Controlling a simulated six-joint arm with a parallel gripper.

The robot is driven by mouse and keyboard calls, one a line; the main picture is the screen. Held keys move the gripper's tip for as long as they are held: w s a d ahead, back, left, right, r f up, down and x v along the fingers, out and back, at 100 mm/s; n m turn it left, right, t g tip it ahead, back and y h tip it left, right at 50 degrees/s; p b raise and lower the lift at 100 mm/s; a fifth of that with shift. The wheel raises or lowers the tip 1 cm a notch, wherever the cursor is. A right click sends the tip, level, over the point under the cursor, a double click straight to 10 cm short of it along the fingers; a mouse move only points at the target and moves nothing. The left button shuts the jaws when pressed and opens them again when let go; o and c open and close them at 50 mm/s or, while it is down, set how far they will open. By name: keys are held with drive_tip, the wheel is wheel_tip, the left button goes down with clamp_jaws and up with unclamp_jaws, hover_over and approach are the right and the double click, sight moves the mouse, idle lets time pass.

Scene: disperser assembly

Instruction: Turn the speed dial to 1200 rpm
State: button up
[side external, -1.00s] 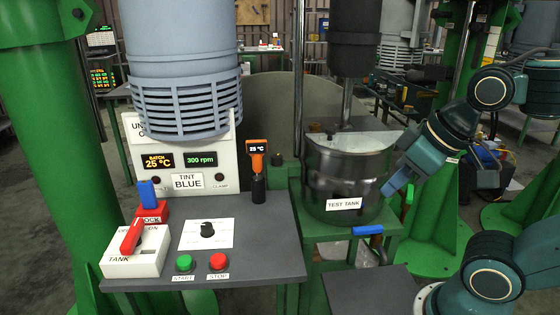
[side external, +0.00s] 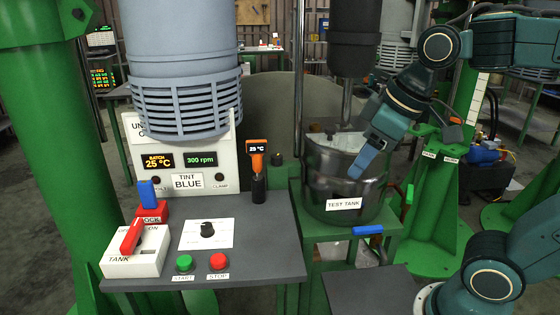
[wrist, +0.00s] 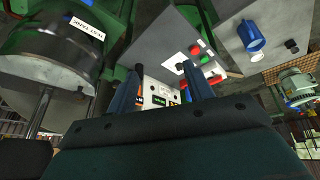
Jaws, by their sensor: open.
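The speed dial (side external: 207,229) is a black knob on a white plate on the grey control desk (side external: 262,262). It stands behind the green START button (side external: 184,263) and the red STOP button (side external: 218,261). The display (side external: 200,160) reads 300 rpm. My gripper (side external: 357,170) is in front of the steel test tank, right of the desk and well apart from the dial. In the wrist view its two fingers (wrist: 160,92) stand apart with nothing between them. The dial's pointer is too small to read.
The test tank (side external: 325,185) stands on a green stand right of the desk. An orange thermometer (side external: 257,160) stands upright at the desk's back right. A red-handled TANK switch box (side external: 135,250) and a red LOCK block with a blue handle (side external: 150,205) sit at the left.

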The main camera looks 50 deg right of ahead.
drive_tip(key=w+a+r+n+g, duration=0.15)
drive_tip(key=w+n, duration=0.25)
drive_tip(key=w, duration=0.8)
drive_tip(key=n+g, duration=0.3)
drive_tip(key=n, duration=0.7)
hover_over(206, 225)
wheel_tip(206, 225, down, 16)
drive_tip(key=shift+r, duration=0.15)
drive_tip(key=shift+f, duration=6.9)
drive_tip(key=shift+c, duration=0.4)
